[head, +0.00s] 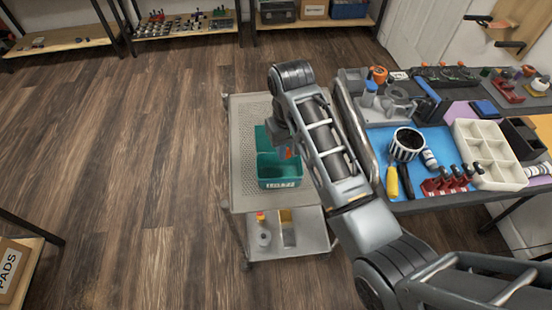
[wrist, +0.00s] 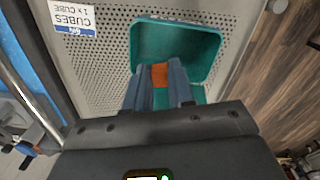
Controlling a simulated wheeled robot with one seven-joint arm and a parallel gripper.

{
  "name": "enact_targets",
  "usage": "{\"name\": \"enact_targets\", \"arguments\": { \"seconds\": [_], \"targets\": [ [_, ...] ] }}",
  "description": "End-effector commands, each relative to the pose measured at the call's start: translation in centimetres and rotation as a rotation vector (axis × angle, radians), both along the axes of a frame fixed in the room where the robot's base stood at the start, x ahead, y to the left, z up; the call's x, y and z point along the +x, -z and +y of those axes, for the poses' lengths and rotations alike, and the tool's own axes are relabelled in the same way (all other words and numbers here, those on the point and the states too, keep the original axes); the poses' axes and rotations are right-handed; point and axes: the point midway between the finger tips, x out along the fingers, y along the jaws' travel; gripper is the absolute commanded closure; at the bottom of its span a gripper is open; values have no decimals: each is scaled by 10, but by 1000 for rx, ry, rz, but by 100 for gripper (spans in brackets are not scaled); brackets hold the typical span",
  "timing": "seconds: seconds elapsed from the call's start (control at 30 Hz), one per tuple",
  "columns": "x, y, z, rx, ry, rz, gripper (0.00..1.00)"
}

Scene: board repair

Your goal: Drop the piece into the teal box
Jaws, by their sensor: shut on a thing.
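The teal box (head: 265,174) stands on the perforated top of a metal cart, with a white label on its front. It also shows in the wrist view (wrist: 150,45), with its mouth open and part of it hidden by my fingers. My gripper (head: 285,151) is over the box. In the wrist view, my gripper (wrist: 159,69) is shut on an orange piece (wrist: 159,76), held between its two blue-grey fingers. The piece shows as a small orange patch in the head view. How far it is above the box floor I cannot tell.
The cart top (head: 248,115) is mostly bare. A white card reading "CUBES" (wrist: 72,18) lies on it. A workbench with a blue mat (head: 433,187), a cream divided tray (head: 510,183) and tools stands to the right. My arm passes between bench and box.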

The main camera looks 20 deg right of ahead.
Motion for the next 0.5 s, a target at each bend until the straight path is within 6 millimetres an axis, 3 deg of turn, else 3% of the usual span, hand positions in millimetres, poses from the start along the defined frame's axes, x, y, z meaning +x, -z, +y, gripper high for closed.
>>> {"name": "enact_targets", "arguments": {
  "seconds": [0.2, 0.5],
  "targets": [
    [0, 22, 0, 0, 0, 2, 100],
    [0, 32, 0, 0, 0, 0, 100]
  ]
}}
